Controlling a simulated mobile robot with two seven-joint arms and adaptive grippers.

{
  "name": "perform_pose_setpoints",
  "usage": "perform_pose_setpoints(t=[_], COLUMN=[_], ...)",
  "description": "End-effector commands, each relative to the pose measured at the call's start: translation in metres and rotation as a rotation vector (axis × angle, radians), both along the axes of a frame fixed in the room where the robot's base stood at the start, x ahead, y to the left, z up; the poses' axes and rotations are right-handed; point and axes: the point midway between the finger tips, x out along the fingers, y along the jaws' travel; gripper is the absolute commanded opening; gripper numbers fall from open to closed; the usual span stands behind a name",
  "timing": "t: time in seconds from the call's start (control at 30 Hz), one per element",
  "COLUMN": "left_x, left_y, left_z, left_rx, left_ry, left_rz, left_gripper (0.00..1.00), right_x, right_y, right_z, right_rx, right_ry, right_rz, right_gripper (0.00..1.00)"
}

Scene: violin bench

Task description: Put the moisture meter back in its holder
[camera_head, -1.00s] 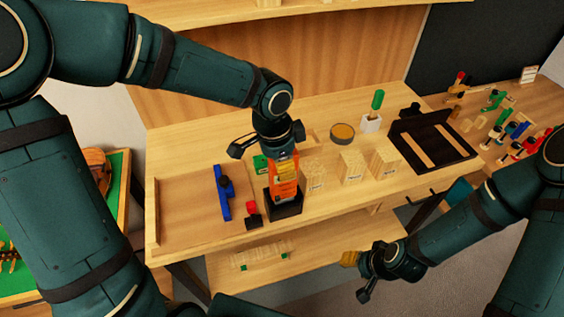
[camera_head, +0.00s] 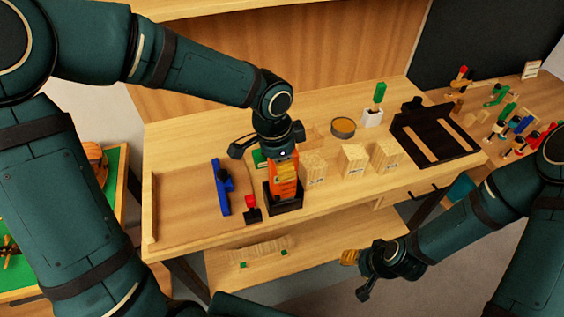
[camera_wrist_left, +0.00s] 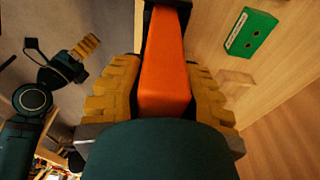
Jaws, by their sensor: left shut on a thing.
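The moisture meter (camera_head: 284,181) is orange and stands upright in the head view, its lower end at the black holder (camera_head: 285,205) near the bench's front edge. I cannot tell how deep it sits, since the holder's walls hide its bottom. My left gripper (camera_head: 283,168) is shut on the meter from above. The left wrist view shows the meter's orange body (camera_wrist_left: 165,65) between both ribbed yellow fingers, with the dark holder (camera_wrist_left: 166,5) at its far end. My right gripper (camera_head: 352,272) hangs in front of the bench, away from the meter; its finger gap is unclear.
Several pale wood blocks (camera_head: 354,160) stand right of the holder. A blue tool (camera_head: 222,187) and a small red-and-black object (camera_head: 251,208) lie to the left. A green box (camera_wrist_left: 251,34) lies close behind the meter.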

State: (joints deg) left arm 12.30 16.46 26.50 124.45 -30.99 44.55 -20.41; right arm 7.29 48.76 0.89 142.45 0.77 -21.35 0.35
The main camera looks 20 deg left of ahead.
Motion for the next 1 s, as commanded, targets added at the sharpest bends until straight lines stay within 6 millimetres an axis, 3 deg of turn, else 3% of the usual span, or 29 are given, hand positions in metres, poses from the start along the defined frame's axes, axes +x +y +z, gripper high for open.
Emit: perform_pose_setpoints(t=[0.37, 0.4, 0.43, 0.77, 1.0], left_x=[0.0, 0.0, 0.0, 0.0, -0.001], left_y=[0.0, 0.0, 0.0, 0.0, 0.003], left_z=[-0.011, -0.01, -0.01, -0.009, 0.019], left_rx=[0.0, 0.0, 0.0, 0.0, 0.0], left_ry=[0.0, 0.0, 0.0, 0.0, -0.006], left_rz=[0.0, 0.0, 0.0, 0.0, 0.003], left_gripper=[0.0, 0.47, 0.58, 0.59, 0.59], right_x=[0.0, 0.0, 0.0, 0.0, 0.0], right_y=[0.0, 0.0, 0.0, 0.0, 0.0], right_z=[-0.009, -0.008, -0.008, -0.008, -0.008], right_rx=[0.0, 0.0, 0.0, 0.0, 0.0], right_ry=[0.0, 0.0, 0.0, 0.0, 0.0], right_rz=[0.0, 0.0, 0.0, 0.0, 0.0], right_gripper=[0.47, 0.47, 0.47, 0.47, 0.47])
